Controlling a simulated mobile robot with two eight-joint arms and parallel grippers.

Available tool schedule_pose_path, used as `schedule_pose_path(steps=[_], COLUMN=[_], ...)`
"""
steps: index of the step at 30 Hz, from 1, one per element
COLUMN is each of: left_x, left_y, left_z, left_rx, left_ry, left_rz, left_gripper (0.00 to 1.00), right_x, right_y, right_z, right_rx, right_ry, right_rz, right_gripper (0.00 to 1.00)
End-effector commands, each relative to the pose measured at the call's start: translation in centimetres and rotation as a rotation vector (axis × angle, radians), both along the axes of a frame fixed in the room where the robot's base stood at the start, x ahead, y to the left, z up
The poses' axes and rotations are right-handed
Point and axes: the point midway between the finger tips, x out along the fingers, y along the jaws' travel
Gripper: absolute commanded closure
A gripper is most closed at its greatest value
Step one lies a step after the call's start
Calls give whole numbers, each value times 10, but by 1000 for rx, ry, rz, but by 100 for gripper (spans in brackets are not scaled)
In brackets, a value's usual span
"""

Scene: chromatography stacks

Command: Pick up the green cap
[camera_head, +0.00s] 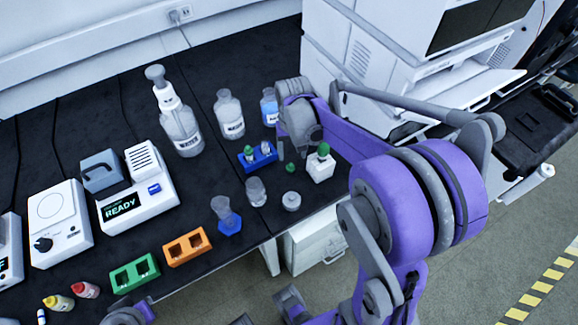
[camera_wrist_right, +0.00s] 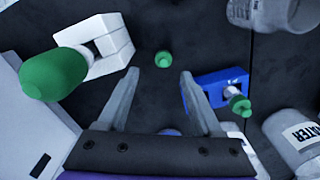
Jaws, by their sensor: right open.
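A small green cap (camera_head: 290,167) lies on the black bench top, between a blue rack and a white block. In the right wrist view the cap (camera_wrist_right: 164,59) shows just beyond my right fingertips, in the gap between them and touching neither. My right gripper (camera_wrist_right: 158,78) is open and empty, pointing down at the bench; in the head view it (camera_head: 298,148) hangs close above the cap, partly hidden by its own wrist. Part of what seems to be my left gripper (camera_head: 130,314) shows at the bottom edge; its fingers cannot be made out.
The white block (camera_head: 320,170) holds a green-topped item, large in the wrist view (camera_wrist_right: 54,74). The blue rack (camera_head: 257,156) holds vials, one green-topped. Bottles (camera_head: 229,115) stand behind; a glass jar (camera_head: 256,192) and a grey round piece (camera_head: 291,201) stand in front. A white instrument (camera_head: 370,50) is behind right.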

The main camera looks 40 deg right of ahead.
Motion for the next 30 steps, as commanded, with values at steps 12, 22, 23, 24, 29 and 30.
schedule_pose_path(steps=[12,22,23,24,29,30], left_x=[-1,-1,-1,-1,-1,-1], left_y=[0,0,0,0,0,0], left_z=[-5,-5,-5,-5,-5,-5], left_rx=[0,0,0,0,0,0], left_ry=[2,2,2,2,2,2], left_rz=[0,0,0,0,0,0], left_gripper=[100,100,100,100,100,100], right_x=[0,0,0,0,0,0], right_y=[5,5,5,5,5,5], right_z=[-49,-56,-56,-56,-56,-56], right_rx=[0,0,0,0,0,0], right_ry=[0,-1,-1,-1,-1,-1], right_rz=[0,0,0,0,1,1], right_gripper=[33,33,39,46,75,82])
